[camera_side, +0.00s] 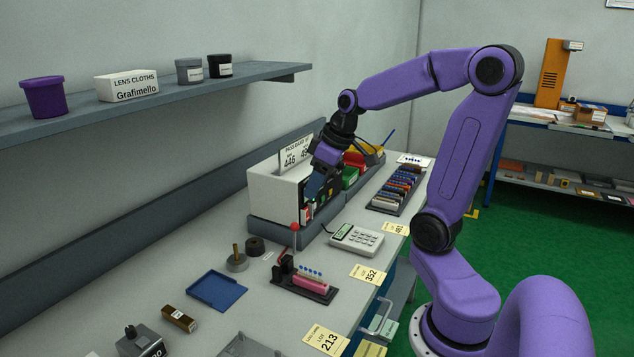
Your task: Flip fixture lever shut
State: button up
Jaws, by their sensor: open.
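A small dark fixture (303,284) sits on the bench, with a pink cylinder (309,284) lying along it and an upright dark block at its left end. A red knob (295,226) shows above and behind that block; it looks like the end of a lever, but I cannot tell its hinge or exact angle. My gripper (314,188) is open, behind and above the fixture, close to the front of a white box (275,192). It is apart from the red knob. Its fingertips are small and partly lost against the box's dark front.
A calculator-like keypad (357,239) lies right of the fixture. A blue tray (216,290), round grey and black parts (237,262) and a brown block (179,319) lie left. A rack of coloured parts (397,190) stands behind. A shelf (150,98) overhangs the left.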

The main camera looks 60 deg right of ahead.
jog(key=shift+w, duration=0.15)
jog(key=c, duration=0.8)
jog(key=shift+w+r+g, duration=0.1)
jog(key=shift+w+g, duration=0.2)
jog(key=shift+w, duration=0.1)
grip_shut()
jog(key=w+m+g, duration=0.2)
jog(key=w+g, duration=0.4)
jog(key=w, duration=0.4)
notch_tip(320, 180, down, 10)
jog(key=s+g, duration=0.1)
jog(key=s, duration=0.1)
jog(key=shift+s+a+m, duration=0.3)
jog(key=shift+a, duration=0.1)
